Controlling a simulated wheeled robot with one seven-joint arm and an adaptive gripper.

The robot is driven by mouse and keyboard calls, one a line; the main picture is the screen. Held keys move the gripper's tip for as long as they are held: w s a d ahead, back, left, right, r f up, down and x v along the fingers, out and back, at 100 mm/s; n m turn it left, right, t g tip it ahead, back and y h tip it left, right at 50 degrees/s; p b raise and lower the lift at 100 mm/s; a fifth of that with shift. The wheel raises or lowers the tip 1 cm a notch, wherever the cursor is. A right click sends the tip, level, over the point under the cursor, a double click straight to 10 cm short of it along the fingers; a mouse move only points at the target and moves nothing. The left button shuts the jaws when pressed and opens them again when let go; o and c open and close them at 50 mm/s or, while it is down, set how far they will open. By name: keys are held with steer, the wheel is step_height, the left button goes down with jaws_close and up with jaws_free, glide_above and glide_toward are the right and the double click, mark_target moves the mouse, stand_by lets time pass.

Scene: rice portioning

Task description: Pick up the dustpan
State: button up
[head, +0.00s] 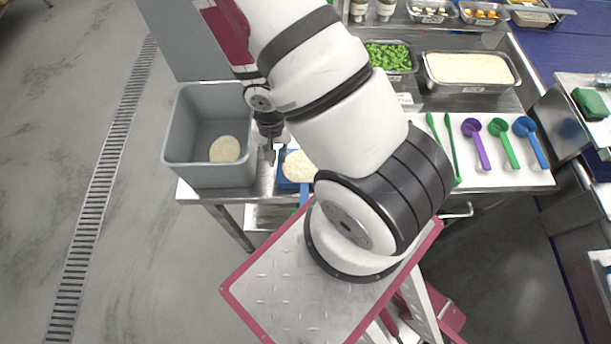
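The blue dustpan (304,193) lies at the front edge of the steel table, partly hidden behind my arm. A pale heap of rice (297,166) sits on it, and its blue handle points toward the table's front edge. My gripper (273,154) hangs just left of the dustpan, between it and the grey bin. It is small and dark in this view, so I cannot tell whether its fingers are open or shut, or whether they touch the dustpan.
A grey bin (172,150) with a round pale heap (225,149) inside stands left of my gripper. Right of my arm, purple (478,145), green (504,143) and blue (532,141) scoops lie on a white mat. Behind are trays of peas (389,56) and rice (468,68).

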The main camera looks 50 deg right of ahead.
mark_target(278, 162)
steer(key=shift+a+f+p, duration=0.1)
steer(key=shift+f+p, duration=0.5)
steer(key=shift+f, duration=1.55)
jaws_close()
steer(key=shift+w+r, duration=0.1)
